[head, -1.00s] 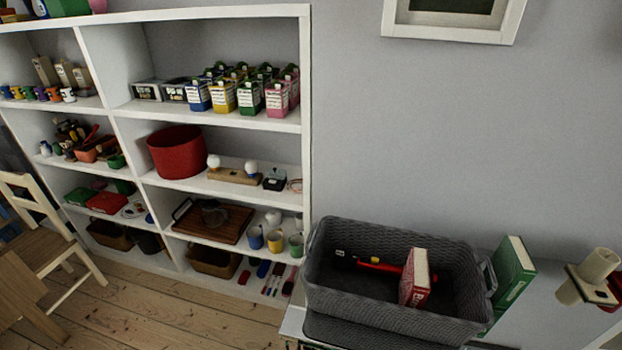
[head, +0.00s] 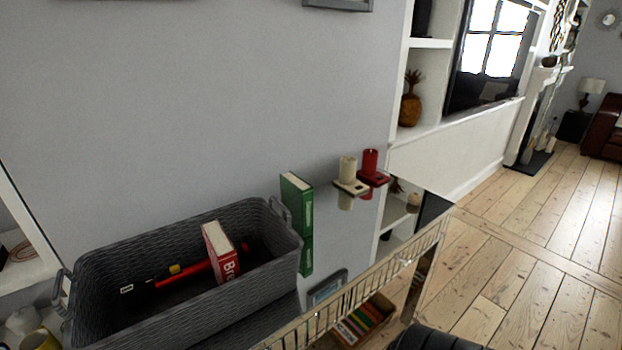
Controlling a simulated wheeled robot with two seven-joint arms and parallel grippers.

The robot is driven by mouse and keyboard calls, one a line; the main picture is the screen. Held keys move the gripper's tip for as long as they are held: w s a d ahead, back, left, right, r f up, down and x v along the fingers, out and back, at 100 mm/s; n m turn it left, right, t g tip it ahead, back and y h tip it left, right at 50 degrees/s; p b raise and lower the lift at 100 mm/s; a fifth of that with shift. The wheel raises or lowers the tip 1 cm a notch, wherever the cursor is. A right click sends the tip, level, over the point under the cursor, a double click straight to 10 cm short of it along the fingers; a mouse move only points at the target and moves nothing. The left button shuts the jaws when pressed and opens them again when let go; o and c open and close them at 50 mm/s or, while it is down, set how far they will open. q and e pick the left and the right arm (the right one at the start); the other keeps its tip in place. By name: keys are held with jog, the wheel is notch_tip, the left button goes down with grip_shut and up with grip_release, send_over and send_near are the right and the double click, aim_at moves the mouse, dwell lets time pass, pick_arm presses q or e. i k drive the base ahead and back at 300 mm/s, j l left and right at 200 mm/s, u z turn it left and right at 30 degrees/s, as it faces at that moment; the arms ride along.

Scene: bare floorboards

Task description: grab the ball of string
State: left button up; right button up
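I cannot make out a ball of string in the head view. A grey woven basket (head: 180,262) stands at the lower left against the wall. Inside it are a red book (head: 220,252) standing upright and a long red-and-black tool (head: 194,272). The bottom of the basket is partly hidden by its near wall. Neither of my grippers is in view.
A green book (head: 296,208) stands right of the basket on a mirrored table with a metal rail (head: 350,297). Wooden floor (head: 510,255) is free at the right.

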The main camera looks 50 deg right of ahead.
aim_at(415, 200)
jog(key=z, duration=2.45)
